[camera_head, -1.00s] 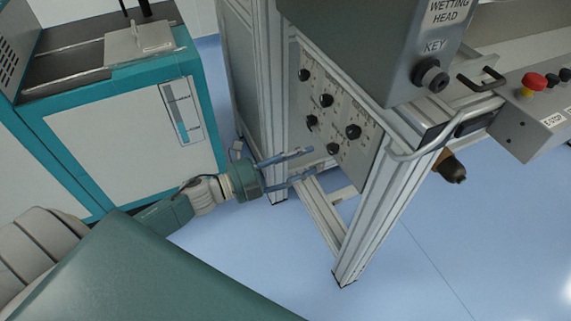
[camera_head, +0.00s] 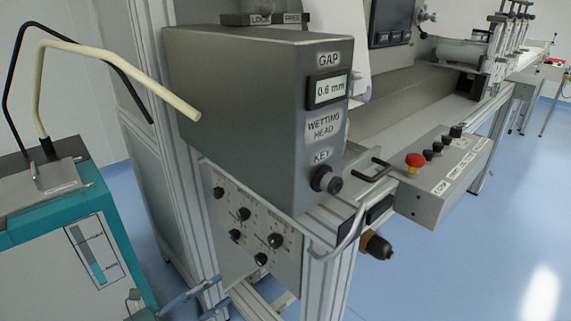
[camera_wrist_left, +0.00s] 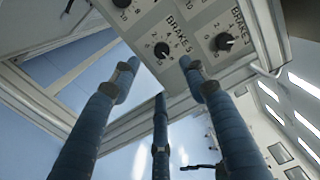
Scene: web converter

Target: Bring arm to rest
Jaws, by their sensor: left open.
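My left gripper (camera_head: 222,294) shows at the bottom of the head view, left of centre, with its blue fingers cut off partly by the frame edge. It is open and empty. In the left wrist view its three blue fingers (camera_wrist_left: 160,72) are spread, with nothing between them. The fingers lie just below and left of the knob panel (camera_head: 250,235) in the head view. The panel's "BRAKES" knobs (camera_wrist_left: 162,49) show beyond the fingertips in the wrist view. I cannot tell the exact gap to the panel. My right gripper is not in view.
The grey wetting head box (camera_head: 240,110) with a "0.6 mm" display stands above the panel. A teal-and-white cabinet (camera_head: 60,270) with bent hoses is at left. A control box (camera_head: 445,180) with a red emergency stop is at right. Blue floor is clear at right.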

